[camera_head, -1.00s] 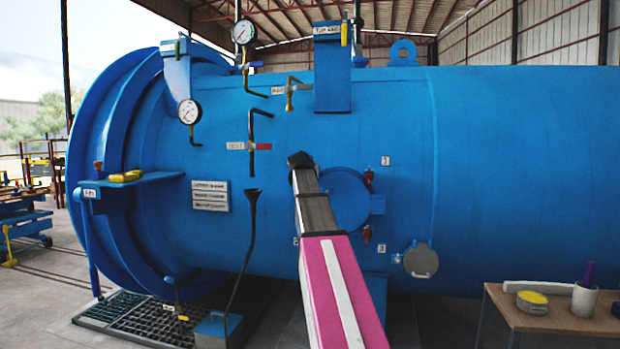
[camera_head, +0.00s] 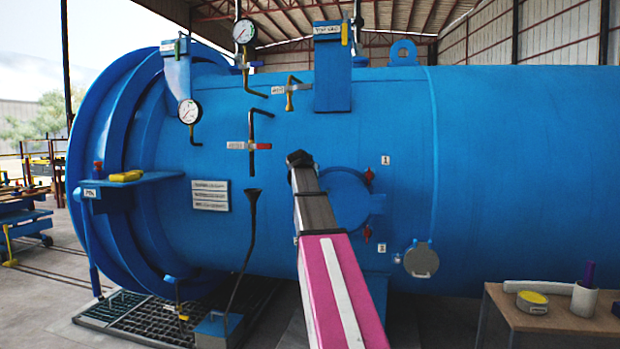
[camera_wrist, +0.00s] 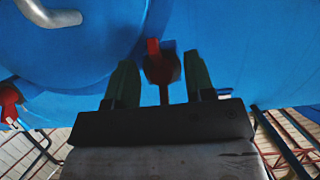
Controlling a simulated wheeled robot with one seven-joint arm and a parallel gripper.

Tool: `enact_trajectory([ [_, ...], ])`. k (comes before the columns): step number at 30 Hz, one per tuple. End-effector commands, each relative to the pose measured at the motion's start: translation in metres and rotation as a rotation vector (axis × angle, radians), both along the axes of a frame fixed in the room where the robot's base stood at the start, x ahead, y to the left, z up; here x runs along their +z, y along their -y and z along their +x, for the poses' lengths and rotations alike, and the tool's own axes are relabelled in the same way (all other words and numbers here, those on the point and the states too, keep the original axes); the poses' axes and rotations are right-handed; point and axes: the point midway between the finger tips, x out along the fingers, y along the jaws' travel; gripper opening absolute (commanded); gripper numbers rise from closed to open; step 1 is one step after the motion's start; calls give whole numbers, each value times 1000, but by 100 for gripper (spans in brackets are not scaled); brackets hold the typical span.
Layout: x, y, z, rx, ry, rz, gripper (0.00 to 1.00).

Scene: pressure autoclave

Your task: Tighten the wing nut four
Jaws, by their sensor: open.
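A red wing nut (camera_wrist: 160,68) shows in the wrist view at the rim of the round blue hatch (camera_wrist: 85,50). My gripper (camera_wrist: 158,75) is open, with its two dark green fingers on either side of this wing nut. I cannot tell whether they touch it, and its number is not readable. Another red wing nut (camera_wrist: 8,104) is at the left edge of the wrist view. In the head view the hatch (camera_head: 350,195) is partly hidden behind my arm. Two red wing nuts, an upper (camera_head: 368,176) and a lower (camera_head: 367,234), show at its right side.
The large blue autoclave (camera_head: 520,160) fills the head view, with gauges, pipes and a red-handled valve (camera_head: 249,146) left of the hatch. A grey round cover (camera_head: 421,260) hangs at lower right. A wooden table (camera_head: 560,322) holds a cup (camera_head: 584,300) and a yellow-topped tin (camera_head: 532,303).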

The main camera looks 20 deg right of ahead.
Motion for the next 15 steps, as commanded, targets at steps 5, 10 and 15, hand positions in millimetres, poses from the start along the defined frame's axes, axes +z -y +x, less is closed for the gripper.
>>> enact_trajectory([
  [5, 12, -19, -29, 1, 2, -1, 49],
  [10, 24, -34, -53, 0, 1, 0, 49],
  [15, 31, -44, -67, 0, -2, 1, 49],
])
